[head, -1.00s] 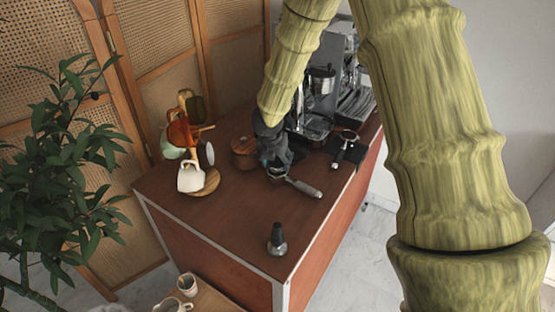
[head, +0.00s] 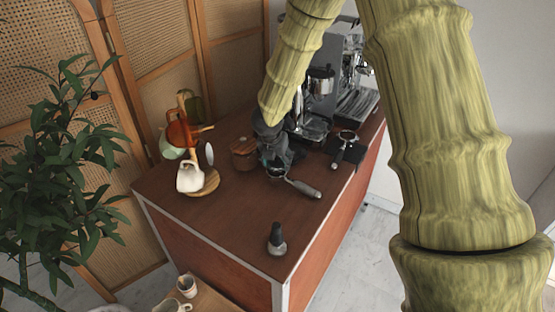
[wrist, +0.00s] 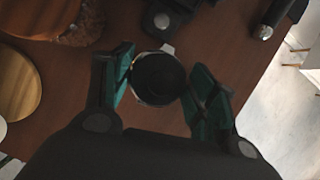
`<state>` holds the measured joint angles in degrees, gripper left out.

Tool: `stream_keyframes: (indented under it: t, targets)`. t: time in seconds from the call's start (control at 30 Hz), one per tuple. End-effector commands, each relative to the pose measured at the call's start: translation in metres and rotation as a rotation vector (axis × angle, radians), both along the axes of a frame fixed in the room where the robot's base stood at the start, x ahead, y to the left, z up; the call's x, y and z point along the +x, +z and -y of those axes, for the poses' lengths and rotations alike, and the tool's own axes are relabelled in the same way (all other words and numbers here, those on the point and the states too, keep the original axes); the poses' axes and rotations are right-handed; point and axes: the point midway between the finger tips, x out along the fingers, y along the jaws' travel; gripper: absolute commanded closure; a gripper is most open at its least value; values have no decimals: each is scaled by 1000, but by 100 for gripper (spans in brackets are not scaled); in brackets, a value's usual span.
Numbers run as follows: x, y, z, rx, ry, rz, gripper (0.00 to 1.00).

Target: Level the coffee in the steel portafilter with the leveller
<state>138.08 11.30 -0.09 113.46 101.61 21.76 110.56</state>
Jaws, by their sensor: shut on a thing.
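My gripper (head: 274,163) is over the worktop in the head view, low above the steel portafilter. In the wrist view, its green-padded fingers (wrist: 160,85) are on either side of the leveller, a dark round disc (wrist: 158,76) with a steel rim. The gripper is shut on it. The portafilter's handle (head: 304,188) sticks out to the lower right from under the gripper. Its basket is mostly hidden by the gripper and the leveller. The coffee is not visible, and I cannot tell how deep the leveller sits in the basket.
A second portafilter (head: 347,136) lies on a dark mat by the espresso machine (head: 320,80). A wooden canister (head: 243,153) stands close left of my gripper. A mug tree with a white mug (head: 190,177) is farther left. A tamper (head: 277,240) stands near the front edge; worktop between is clear.

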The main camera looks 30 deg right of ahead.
Motion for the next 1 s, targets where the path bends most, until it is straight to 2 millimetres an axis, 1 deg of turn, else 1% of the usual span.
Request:
stream_keyframes:
  t: [0.57, 1.0]
  targets:
    - [2, -9, 1, 1, 0, 1, 71]
    - [3, -9, 1, 1, 0, 1, 71]
